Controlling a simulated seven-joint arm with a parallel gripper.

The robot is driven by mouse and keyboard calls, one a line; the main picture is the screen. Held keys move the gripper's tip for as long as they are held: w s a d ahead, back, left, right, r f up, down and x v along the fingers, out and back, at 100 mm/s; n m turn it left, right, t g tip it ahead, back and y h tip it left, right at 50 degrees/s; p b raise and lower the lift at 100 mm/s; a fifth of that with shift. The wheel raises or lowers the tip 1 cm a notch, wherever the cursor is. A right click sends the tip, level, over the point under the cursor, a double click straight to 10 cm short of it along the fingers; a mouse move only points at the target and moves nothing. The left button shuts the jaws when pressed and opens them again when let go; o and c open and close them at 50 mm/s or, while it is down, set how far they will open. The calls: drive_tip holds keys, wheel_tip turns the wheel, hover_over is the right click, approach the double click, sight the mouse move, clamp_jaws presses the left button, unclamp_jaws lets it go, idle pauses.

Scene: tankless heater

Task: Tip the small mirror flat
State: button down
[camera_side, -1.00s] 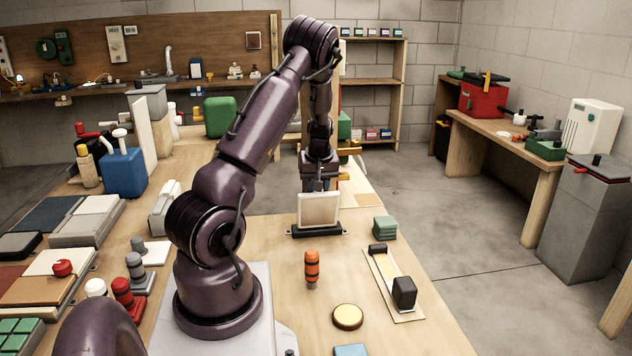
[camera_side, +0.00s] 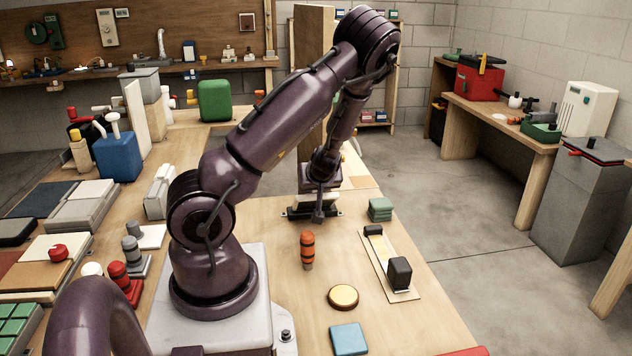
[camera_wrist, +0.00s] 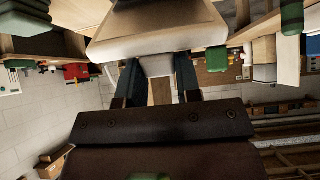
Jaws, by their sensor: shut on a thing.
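The small mirror is a pale panel on a black stand (camera_side: 291,213) on the wooden bench. In the side view my wrist covers most of it, and its exact tilt cannot be told there. In the wrist view the mirror (camera_wrist: 155,38) fills the top middle, its broad pale edge towards the camera. My gripper (camera_wrist: 158,80) has its two dark fingers on either side of a pale tab below that edge, shut on the mirror. In the side view my gripper (camera_side: 319,200) is low over the stand.
A pale board with a black block (camera_side: 399,271) is at the right. Bench between them is bare.

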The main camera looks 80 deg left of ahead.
drive_tip(key=c, duration=0.8)
unclamp_jaws()
drive_tip(key=v, duration=1.3)
